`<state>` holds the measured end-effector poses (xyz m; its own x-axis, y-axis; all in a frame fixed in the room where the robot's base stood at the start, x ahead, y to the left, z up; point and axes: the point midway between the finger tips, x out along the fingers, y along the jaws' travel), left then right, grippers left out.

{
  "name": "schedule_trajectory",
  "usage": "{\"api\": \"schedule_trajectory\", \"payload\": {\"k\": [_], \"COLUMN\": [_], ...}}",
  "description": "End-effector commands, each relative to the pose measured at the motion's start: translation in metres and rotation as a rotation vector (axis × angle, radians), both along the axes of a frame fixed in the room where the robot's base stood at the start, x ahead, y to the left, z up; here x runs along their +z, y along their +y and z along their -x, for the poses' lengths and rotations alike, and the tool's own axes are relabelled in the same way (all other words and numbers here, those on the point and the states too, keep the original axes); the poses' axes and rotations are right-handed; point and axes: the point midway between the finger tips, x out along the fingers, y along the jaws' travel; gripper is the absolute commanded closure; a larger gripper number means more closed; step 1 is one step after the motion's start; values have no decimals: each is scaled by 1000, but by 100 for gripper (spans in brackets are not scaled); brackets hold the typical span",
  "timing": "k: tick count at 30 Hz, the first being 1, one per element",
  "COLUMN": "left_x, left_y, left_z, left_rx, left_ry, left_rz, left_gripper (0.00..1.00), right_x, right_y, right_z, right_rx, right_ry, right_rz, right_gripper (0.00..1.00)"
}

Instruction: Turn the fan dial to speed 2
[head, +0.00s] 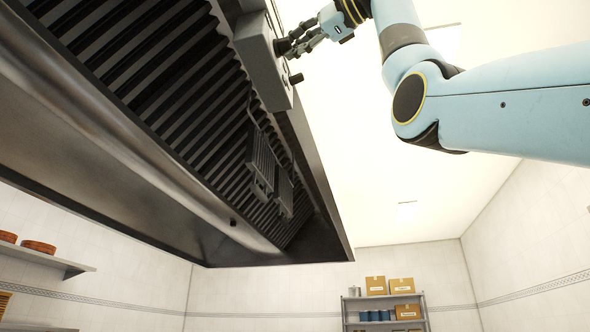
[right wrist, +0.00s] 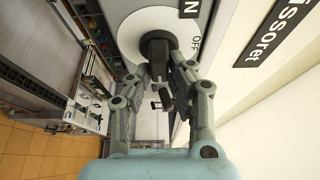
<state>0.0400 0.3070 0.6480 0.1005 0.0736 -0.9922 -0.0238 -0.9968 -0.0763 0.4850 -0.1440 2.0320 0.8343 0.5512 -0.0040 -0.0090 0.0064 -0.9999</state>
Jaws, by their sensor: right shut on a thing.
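The fan dial (right wrist: 156,48) is a black knob on a white round plate in the right wrist view, with "OFF" printed beside the plate. In the head view a dark knob (head: 282,46) sticks out of the grey control box (head: 258,60) on the hood's side. My right gripper (head: 303,42) reaches it from the right. In the right wrist view my right gripper (right wrist: 161,83) has its fingers on both sides of the knob, shut on it. The speed marks and the exact dial setting cannot be read. My left gripper is not in view.
The slatted hood (head: 130,150) fills the left of the head view. A second knob (head: 296,79) sits just below the gripped one on the box. A shelf with boxes (head: 389,286) stands far back. The space right of the hood is open apart from my right arm.

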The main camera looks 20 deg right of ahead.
Motion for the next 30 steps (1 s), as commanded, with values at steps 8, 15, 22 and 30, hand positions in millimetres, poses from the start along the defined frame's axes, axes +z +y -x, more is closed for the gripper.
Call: {"api": "schedule_trajectory", "payload": {"k": [8,15,22,30], "left_x": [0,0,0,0], "left_y": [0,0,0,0], "left_z": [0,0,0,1], "left_rx": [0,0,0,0], "left_ry": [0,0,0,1], "left_rz": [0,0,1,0], "left_gripper": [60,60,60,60], "right_x": [-1,-1,0,1], "right_y": [0,0,0,-13], "right_z": [0,0,0,18], "right_rx": [0,0,0,-2], "right_ry": [5,5,4,0], "right_rz": [-3,-2,-2,-4], "right_gripper": [100,65,60,60]}}
